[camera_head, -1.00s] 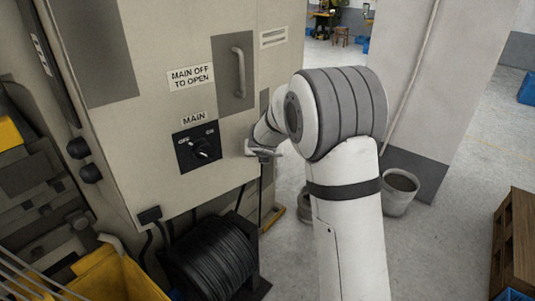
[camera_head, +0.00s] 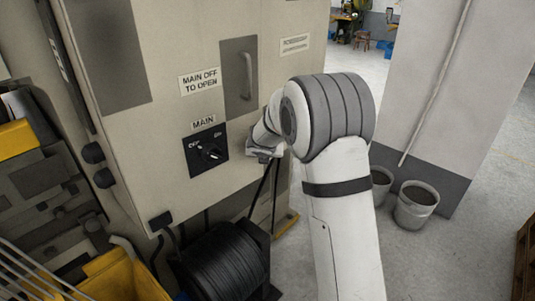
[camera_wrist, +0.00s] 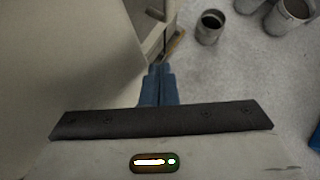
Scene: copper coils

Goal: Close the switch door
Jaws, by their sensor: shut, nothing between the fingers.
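The switch door (camera_head: 225,125) is the beige cabinet front on the left of the head view. It carries a grey handle (camera_head: 247,76), a "MAIN OFF TO OPEN" label (camera_head: 200,80) and a black rotary main switch (camera_head: 209,151). I cannot tell how far it stands open. My gripper (camera_head: 262,153) is by the door's lower right part, right of the switch; contact is unclear. In the wrist view a beige panel (camera_wrist: 70,55) fills the left, and my gripper's blue fingers (camera_wrist: 160,70) are shut and empty, close to its edge.
A black cable coil (camera_head: 225,262) and a yellow bin (camera_head: 120,277) stand below the cabinet. Grey buckets (camera_head: 415,205) stand by a pillar (camera_head: 450,90) to the right. A wooden crate (camera_head: 525,255) is at the right edge. Open floor lies between them.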

